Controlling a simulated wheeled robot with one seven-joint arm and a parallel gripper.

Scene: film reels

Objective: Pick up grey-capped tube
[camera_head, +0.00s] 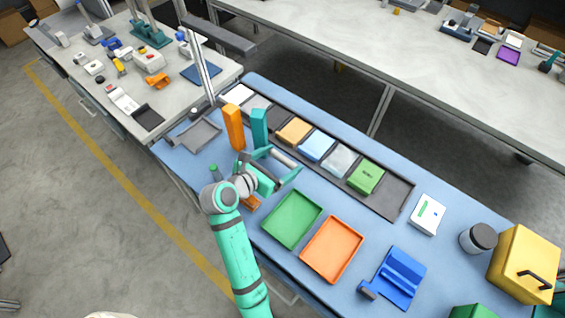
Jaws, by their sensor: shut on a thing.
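My teal gripper (278,165) is over the left part of the blue-topped table (205,157). Its fingers are shut on a slim pale grey tube (285,158), which lies slanted between them and sticks out to the upper right. This looks like the grey-capped tube, but its cap is too small to make out clearly. The gripper and wrist hide part of the tube and the table below.
Tall orange (234,127) and teal (259,127) blocks stand just behind the gripper. A dark rack (397,193) of coloured boxes runs along the back. Green (291,219) and orange (332,249) trays lie to the right. A grey tray (197,135) is at left.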

